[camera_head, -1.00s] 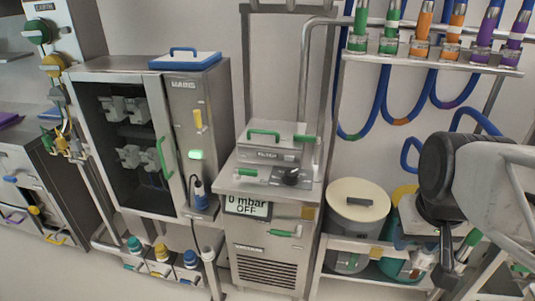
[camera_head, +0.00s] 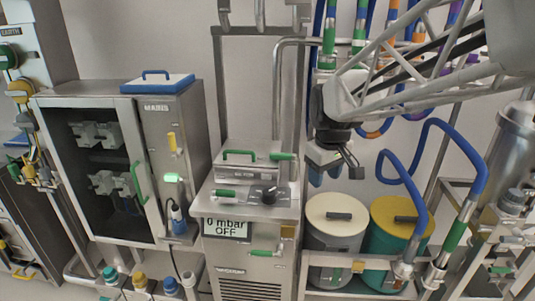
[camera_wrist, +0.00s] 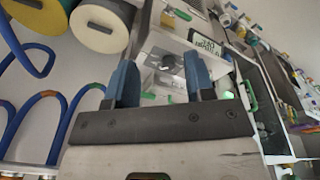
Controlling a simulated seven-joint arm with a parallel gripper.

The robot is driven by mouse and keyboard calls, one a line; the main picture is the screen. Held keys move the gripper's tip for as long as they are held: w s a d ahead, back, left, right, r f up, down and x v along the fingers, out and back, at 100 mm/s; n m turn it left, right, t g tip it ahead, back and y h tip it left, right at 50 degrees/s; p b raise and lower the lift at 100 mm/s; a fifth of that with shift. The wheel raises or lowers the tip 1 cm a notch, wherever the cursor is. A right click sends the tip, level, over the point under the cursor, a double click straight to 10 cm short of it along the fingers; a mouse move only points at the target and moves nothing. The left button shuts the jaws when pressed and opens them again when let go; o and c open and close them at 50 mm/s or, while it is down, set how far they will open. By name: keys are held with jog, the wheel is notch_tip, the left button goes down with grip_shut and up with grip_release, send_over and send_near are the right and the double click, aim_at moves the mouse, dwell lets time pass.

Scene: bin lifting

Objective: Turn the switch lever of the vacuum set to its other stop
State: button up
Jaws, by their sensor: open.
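The vacuum set (camera_head: 247,262) is a grey metal cabinet in the middle of the head view. Its display (camera_head: 226,228) reads "0 mbar OFF".
A cabinet with a glass door (camera_head: 108,165) stands to the left. Two drums, one cream-lidded (camera_head: 333,235) and one yellow-lidded (camera_head: 398,245), stand on a shelf to the right, below my gripper. Blue hoses (camera_head: 478,165) hang at the right. A metal pipe rises behind the set.

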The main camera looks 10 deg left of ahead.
jog(key=w+a+f+n, duration=0.3)
jog(key=w+a, duration=0.4)
jog(key=w+a+f+n, duration=0.2)
jog(key=w+a+f, duration=0.1)
jog(key=w+a, duration=0.4)
jog(key=n+g, duration=0.2)
jog(key=n, duration=0.3)
send_over(227, 191)
jog(key=f, duration=1.1)
jog(key=shift+d+f, duration=0.25)
jog(key=shift+f, duration=0.05)
jog(key=shift+w+a+f, duration=0.1)
jog(key=shift+a+f, duration=0.15)
jog(key=shift+a, duration=0.1)
jog(key=shift+f, duration=0.1)
jog(key=shift+f, duration=3.8)
grip_shut()
